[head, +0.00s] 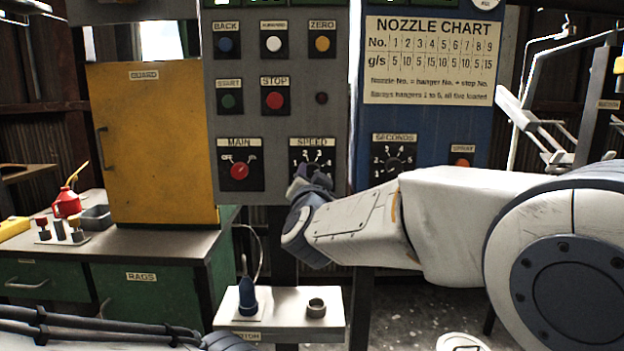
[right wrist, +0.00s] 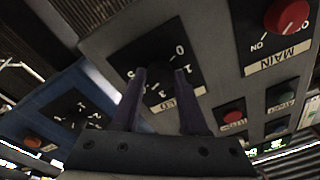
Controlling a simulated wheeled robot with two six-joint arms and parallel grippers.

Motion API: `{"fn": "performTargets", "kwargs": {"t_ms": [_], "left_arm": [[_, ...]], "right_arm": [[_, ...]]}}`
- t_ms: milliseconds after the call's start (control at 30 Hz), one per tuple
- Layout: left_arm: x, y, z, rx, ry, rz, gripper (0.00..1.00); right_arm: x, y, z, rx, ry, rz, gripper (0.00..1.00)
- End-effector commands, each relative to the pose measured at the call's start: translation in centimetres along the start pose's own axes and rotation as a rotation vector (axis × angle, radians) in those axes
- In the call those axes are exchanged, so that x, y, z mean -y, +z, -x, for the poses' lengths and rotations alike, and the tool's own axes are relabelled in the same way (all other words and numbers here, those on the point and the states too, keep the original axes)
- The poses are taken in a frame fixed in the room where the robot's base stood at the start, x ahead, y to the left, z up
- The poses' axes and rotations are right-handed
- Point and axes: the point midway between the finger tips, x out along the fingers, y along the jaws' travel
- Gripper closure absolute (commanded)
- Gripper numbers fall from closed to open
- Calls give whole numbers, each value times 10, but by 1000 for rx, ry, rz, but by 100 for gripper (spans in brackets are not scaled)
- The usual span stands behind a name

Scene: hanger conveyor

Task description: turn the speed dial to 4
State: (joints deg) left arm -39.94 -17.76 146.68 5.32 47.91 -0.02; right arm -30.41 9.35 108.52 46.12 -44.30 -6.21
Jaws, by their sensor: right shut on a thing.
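The speed dial sits on the grey control panel under the SPEED label, with numbers around it. In the head view my right gripper (head: 310,178) covers its lower part, and the numbered face plate (head: 312,152) shows above. In the right wrist view the dark knob (right wrist: 159,70) is between the two fingertips of my right gripper (right wrist: 161,75). The gripper is shut on the knob. The knob's pointer is hidden, so I cannot tell its setting. Of my left arm only a part shows at the bottom left of the head view; its gripper is out of view.
The MAIN switch (head: 239,171) is left of the speed dial. The red STOP button (head: 274,100) and green START button (head: 229,101) are above. The blue panel with the SECONDS dial (head: 393,160) stands to the right. A white shelf (head: 279,327) is below.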

Motion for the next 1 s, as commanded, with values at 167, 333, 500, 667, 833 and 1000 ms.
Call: {"fn": "performTargets", "kwargs": {"t_ms": [167,333,500,667,833,1000], "left_arm": [[0,0,0,0,0,0,50],[0,0,0,0,0,0,50],[0,0,0,0,0,0,50],[0,0,0,0,0,0,50],[0,0,0,0,0,0,50],[0,0,1,0,0,0,50]], "right_arm": [[0,0,0,0,1,-6,100],[0,0,0,0,1,-5,100],[0,0,0,0,1,-4,26],[0,0,0,0,1,-4,26],[0,0,3,0,0,-4,26],[1,0,24,1,-2,-4,26]]}}
